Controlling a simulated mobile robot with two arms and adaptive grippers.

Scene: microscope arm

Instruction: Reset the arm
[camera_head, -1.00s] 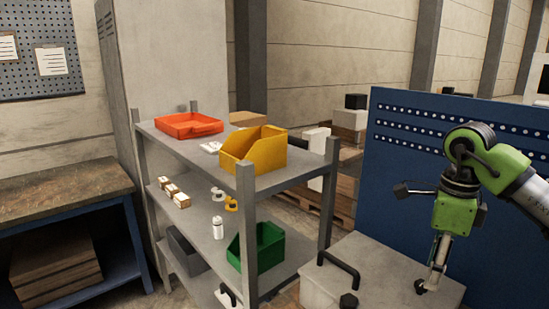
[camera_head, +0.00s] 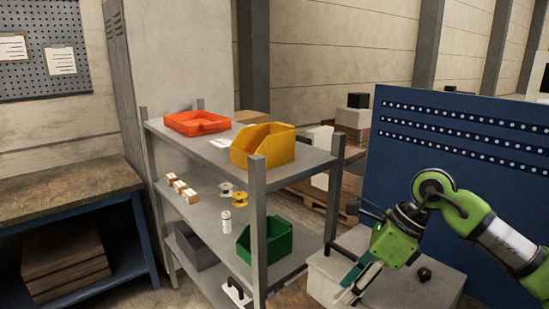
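My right gripper (camera_head: 358,283) hangs at the end of the green arm from the right, tilted down and to the left. Its fingers are over the left part of a grey box (camera_head: 402,287) with a black knob (camera_head: 423,274) on top. The fingers are small and partly overlap, so I cannot tell whether they are open or shut, or whether they touch the box. I cannot make out a microscope or its arm.
A grey shelf unit (camera_head: 258,220) left of the box holds an orange tray (camera_head: 197,124), a yellow bin (camera_head: 264,146) and a green bin (camera_head: 264,241). A blue perforated panel (camera_head: 460,150) stands behind my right arm. A workbench (camera_head: 70,195) is at far left.

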